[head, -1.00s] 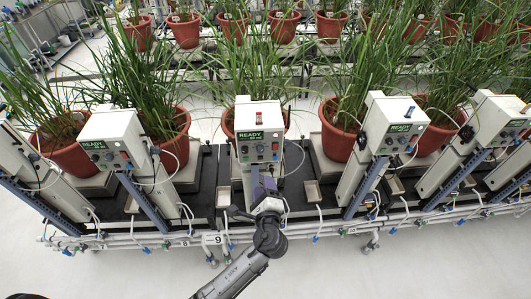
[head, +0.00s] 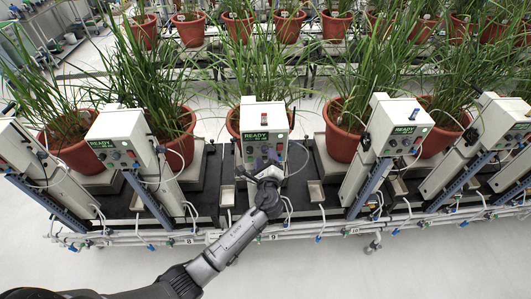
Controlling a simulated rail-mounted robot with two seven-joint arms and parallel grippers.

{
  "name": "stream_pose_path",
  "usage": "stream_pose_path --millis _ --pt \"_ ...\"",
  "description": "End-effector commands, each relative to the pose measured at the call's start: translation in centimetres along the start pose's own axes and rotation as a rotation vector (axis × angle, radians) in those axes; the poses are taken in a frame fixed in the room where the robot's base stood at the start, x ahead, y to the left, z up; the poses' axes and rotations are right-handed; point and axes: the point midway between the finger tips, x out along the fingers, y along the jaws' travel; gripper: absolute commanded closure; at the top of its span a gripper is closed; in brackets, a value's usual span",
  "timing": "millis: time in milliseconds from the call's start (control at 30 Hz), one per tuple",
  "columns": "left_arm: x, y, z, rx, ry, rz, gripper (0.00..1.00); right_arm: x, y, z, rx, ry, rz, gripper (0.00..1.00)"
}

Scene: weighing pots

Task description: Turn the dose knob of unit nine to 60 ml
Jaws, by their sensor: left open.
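Unit nine (head: 264,116) is the light control box in the middle of the head view, with a green READY display (head: 256,136) on its front. A number 9 label shows on the front rail (head: 273,237) below it. My left gripper (head: 264,158) is in front of the lower part of the box, its fingers pointing up at the panel, open. It covers much of the panel's lower area, so the dose knob and its setting cannot be made out. Whether the fingers touch the panel cannot be told. My right gripper is out of view.
Similar units stand on either side, a left one (head: 118,130) and a right one (head: 393,126). Red pots with tall grass (head: 342,140) stand behind them. A white pipe rail (head: 335,229) with blue-ended valves runs along the front. The floor in front is clear.

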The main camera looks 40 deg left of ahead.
Motion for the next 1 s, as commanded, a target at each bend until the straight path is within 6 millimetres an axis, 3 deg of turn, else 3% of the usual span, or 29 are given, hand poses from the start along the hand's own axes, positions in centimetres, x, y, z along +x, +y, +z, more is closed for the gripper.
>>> stream_pose_path --millis 233,667,1000 --pt "2.2 0.0 0.0 0.000 0.000 0.000 0.47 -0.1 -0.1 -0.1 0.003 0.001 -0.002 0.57" --pt "2.6 0.0 0.0 -0.001 0.000 0.000 0.48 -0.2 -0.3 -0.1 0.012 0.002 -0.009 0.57" --pt "2.6 0.0 0.0 -0.001 0.000 0.000 0.81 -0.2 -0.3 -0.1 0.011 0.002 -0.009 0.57"
